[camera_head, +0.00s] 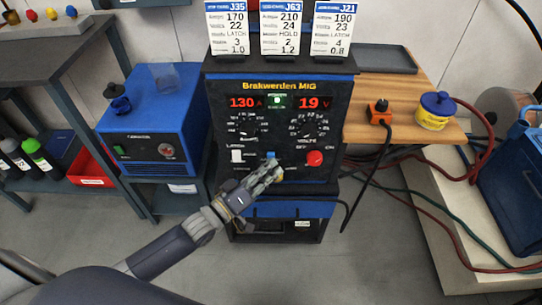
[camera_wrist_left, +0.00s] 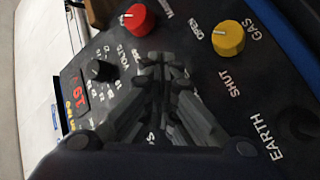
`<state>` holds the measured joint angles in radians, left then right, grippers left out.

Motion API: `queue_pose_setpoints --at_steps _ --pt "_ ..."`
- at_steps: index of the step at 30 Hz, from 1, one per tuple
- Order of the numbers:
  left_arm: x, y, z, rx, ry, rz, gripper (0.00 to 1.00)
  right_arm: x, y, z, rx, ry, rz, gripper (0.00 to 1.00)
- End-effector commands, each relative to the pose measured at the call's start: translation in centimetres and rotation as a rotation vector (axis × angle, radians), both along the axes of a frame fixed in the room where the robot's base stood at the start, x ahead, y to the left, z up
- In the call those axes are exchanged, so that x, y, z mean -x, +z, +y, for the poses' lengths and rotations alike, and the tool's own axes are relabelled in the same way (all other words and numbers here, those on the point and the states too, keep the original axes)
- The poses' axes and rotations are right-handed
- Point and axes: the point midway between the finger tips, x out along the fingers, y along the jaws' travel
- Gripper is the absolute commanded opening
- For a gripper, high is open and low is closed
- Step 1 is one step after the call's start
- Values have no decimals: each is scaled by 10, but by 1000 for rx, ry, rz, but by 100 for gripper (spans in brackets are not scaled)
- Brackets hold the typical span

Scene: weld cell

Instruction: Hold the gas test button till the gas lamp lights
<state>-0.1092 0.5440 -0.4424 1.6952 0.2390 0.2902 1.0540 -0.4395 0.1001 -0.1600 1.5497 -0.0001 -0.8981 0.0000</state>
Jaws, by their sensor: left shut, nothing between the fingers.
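The welder (camera_head: 222,123) faces me, marked "Brakwerden MIG". A green lamp (camera_head: 277,100) glows between its red displays; its small label is unreadable. A small blue part (camera_head: 270,155), possibly the gas test button, shows just above my left gripper (camera_head: 268,168) on the lower panel. My left gripper is shut and empty, fingers towards the panel. In the left wrist view the shut fingers (camera_wrist_left: 165,68) cover the panel between the knobs and the lettering; I cannot tell whether they touch a button. A yellow knob (camera_wrist_left: 228,38) is marked GAS, OPEN and SHUT. My right gripper is not in view.
A red knob (camera_head: 314,158) is right of the gripper and a white switch (camera_head: 237,155) left of it. Three cards (camera_head: 282,28) stand on top. A blue machine (camera_head: 150,120) is at left. A wooden shelf (camera_head: 390,95) and loose cables are at right.

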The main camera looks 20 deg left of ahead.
Motion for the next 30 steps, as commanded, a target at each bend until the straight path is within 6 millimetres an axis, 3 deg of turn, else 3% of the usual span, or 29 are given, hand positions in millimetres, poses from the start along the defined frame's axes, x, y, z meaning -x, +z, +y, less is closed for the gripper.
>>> queue_pose_setpoints --at_steps 30 --pt "-9 -1 2 -2 0 1 0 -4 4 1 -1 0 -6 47"
